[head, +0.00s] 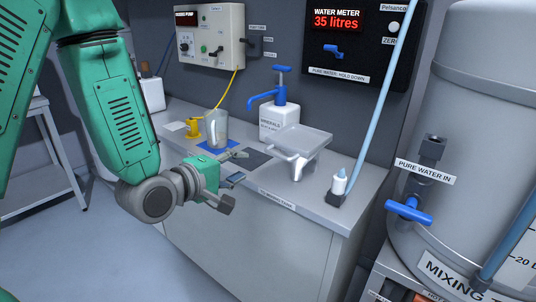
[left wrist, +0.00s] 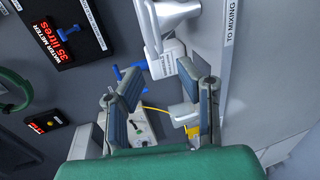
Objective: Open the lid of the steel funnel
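The steel funnel (head: 297,169) stands on the grey counter, right of the middle in the head view. Its flat, square grey lid (head: 303,140) lies across the top and looks shut. Part of the funnel also shows at the top edge of the left wrist view (left wrist: 176,10). My left gripper (head: 232,192) is in front of the counter, left of the funnel and apart from it. Its two fingers stand wide apart in the left wrist view (left wrist: 163,95), with nothing held between them. My right gripper is in neither view.
A large mixing tank (head: 470,120) stands at right.

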